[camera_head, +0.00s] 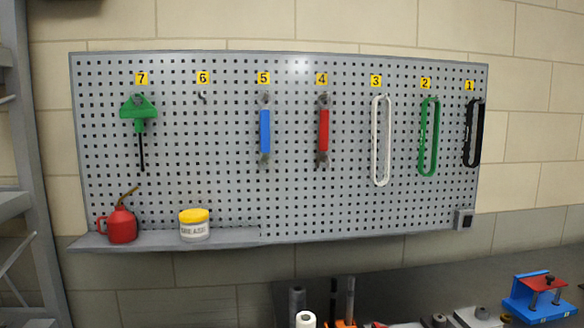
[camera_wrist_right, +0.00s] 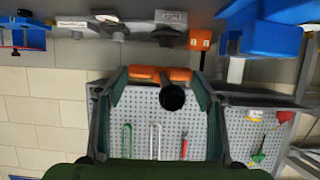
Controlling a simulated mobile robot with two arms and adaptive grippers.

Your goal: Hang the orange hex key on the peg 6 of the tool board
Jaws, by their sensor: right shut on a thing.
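The orange hex key (camera_wrist_right: 145,73) is in the right wrist view, its orange handle crosswise between my right gripper's fingers. A dark round shaft (camera_wrist_right: 173,97) shows nearly end-on below the handle. My right gripper (camera_wrist_right: 160,75) is shut on the handle. Neither the gripper nor the held key can be made out in the head view. The tool board (camera_head: 220,130) hangs on the wall. Peg 6 (camera_head: 202,97) is a small bare hook under the yellow label 6. My left gripper is not in view.
A green T-handled tool (camera_head: 138,108) hangs on peg 7, a blue-handled tool (camera_head: 265,130) on peg 5. Pegs 4 to 1 also hold tools. A red oil can (camera_head: 121,225) and a yellow-lidded tub (camera_head: 195,229) stand on the shelf below. A blue vise (camera_head: 535,300) is lower right.

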